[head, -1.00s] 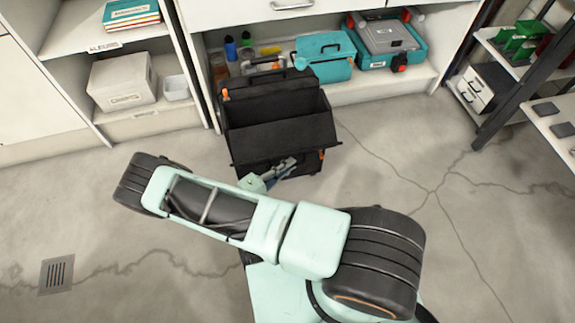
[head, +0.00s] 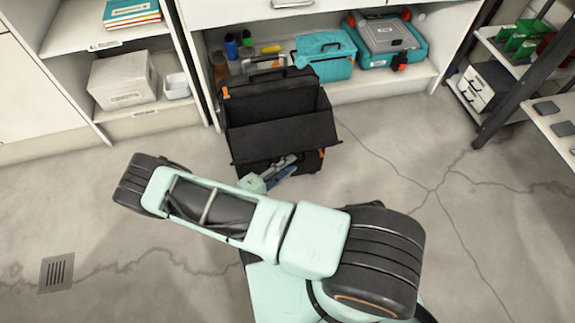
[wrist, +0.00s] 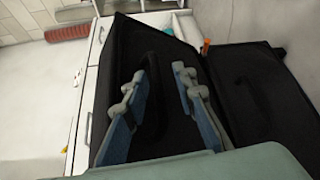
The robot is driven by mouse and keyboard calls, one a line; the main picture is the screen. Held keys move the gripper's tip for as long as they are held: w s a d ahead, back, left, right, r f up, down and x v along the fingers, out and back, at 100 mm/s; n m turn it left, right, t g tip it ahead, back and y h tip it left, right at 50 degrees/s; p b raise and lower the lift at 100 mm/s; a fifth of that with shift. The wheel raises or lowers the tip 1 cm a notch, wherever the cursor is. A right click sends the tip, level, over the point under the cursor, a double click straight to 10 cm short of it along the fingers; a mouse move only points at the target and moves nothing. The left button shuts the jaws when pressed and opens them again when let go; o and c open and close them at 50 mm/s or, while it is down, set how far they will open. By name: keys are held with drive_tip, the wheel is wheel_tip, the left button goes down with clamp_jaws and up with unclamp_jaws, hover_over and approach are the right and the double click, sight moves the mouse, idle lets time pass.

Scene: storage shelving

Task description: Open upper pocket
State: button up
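A black soft case (head: 270,95) stands on the floor against the shelving. Its upper pocket (head: 285,138) has a front panel leaning outward, with a dark gap behind it at the top. In the wrist view the black panel (wrist: 190,50) fills the middle, and a dark strap-like handle (wrist: 153,75) shows between my fingers. My gripper (head: 279,174) is low at the front of the case, just below the panel's lower edge. In the wrist view my gripper (wrist: 160,88) has its two blue-grey fingers apart. Whether they touch the handle cannot be told.
Behind the case, the low shelf holds a teal bag (head: 325,55), a teal and grey toolbox (head: 386,38) and small bottles. A white box (head: 122,82) is on the left shelf. A dark metal rack (head: 515,90) stands at the right. The floor around is clear, with a drain (head: 56,273).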

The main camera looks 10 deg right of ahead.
drive_tip(key=v, duration=1.2)
